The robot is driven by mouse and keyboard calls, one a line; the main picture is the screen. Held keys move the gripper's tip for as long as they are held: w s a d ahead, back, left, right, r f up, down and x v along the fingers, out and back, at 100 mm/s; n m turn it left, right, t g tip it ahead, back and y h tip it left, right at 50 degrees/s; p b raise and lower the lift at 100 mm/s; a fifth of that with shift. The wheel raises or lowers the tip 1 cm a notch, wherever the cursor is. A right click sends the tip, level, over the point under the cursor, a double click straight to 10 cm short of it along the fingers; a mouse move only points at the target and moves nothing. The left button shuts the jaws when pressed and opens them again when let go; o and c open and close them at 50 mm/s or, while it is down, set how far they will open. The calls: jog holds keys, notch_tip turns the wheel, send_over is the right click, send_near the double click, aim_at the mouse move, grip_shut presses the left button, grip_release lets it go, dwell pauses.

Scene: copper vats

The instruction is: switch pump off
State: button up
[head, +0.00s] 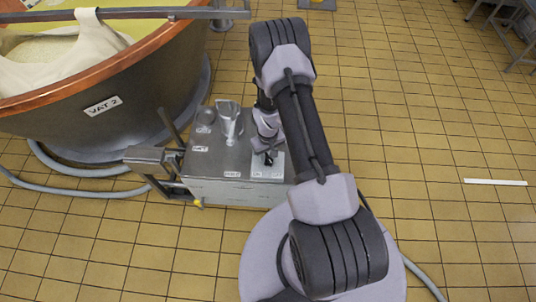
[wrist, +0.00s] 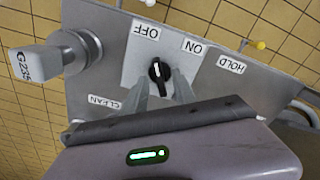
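The pump box (head: 222,186) is a grey metal cabinet beside the vat. On its top is a pale switch plate (wrist: 136,60) with OFF and ON labels, which appear upside down in the wrist view. A black rotary knob (wrist: 158,71) with a white mark sits on that plate. I cannot tell for sure which label the mark points to. My gripper (wrist: 161,82) is open, its two fingers apart on either side of the knob; contact is not clear. In the head view my gripper (head: 268,153) is low over the plate and partly hides the knob.
HOLD (wrist: 231,64) and CLEAN (wrist: 104,102) labels flank the plate. A metal fitting (wrist: 40,62) stands up from the box. The copper-rimmed vat (head: 150,85), labelled VAT 2, is at left, with grey hoses (head: 85,170) on the floor. Tiled floor at right is mostly clear.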

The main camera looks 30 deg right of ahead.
aim_at(268, 157)
notch_tip(268, 157, up, 17)
jog(key=p, duration=0.6)
jog(key=shift+r, duration=0.2)
